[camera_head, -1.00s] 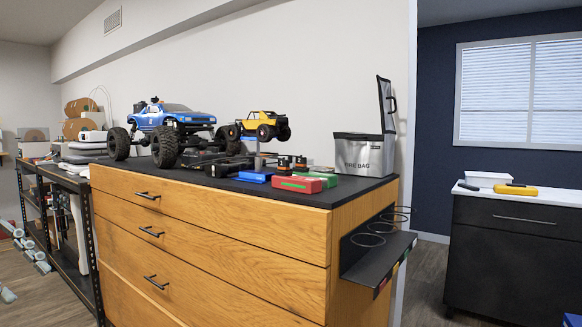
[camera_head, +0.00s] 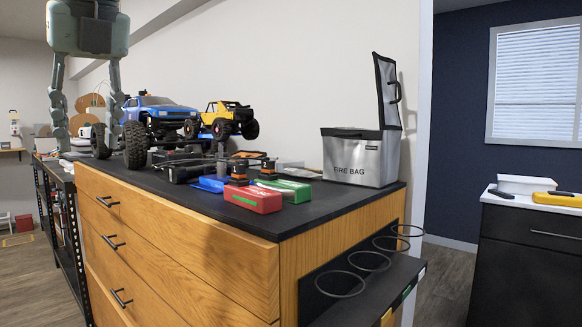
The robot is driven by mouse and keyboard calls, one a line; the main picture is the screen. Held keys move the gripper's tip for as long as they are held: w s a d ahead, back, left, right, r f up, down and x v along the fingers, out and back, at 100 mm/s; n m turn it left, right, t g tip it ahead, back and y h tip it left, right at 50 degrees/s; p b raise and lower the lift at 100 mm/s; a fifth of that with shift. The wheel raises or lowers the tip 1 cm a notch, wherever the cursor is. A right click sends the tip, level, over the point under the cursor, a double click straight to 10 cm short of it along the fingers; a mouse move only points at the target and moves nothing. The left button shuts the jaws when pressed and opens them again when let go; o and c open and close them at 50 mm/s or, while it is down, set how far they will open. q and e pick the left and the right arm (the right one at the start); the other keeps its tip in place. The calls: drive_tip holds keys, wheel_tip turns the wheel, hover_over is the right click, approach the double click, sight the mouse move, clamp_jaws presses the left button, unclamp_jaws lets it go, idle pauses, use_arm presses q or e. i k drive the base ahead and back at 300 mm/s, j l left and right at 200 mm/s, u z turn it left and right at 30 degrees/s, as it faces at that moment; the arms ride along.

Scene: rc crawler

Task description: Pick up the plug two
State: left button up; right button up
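No part that I can make out as plug two shows by name. Two small black-and-orange pieces stand among the packs on the black top of the wooden cabinet (camera_head: 330,208): one (camera_head: 239,172) behind the red pack (camera_head: 253,198), one (camera_head: 268,169) behind the green pack (camera_head: 290,190). I cannot tell whether either is the plug. A blue flat piece (camera_head: 208,184) lies to their left.
A blue crawler (camera_head: 160,112) and a yellow crawler (camera_head: 229,117) stand behind left. A silver fire bag (camera_head: 360,158) with its lid up stands right. Wire rings (camera_head: 368,262) jut from the cabinet's right side.

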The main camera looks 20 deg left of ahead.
sight(268, 166)
drive_tip(key=i+l, duration=0.8)
drive_tip(key=i, duration=0.2)
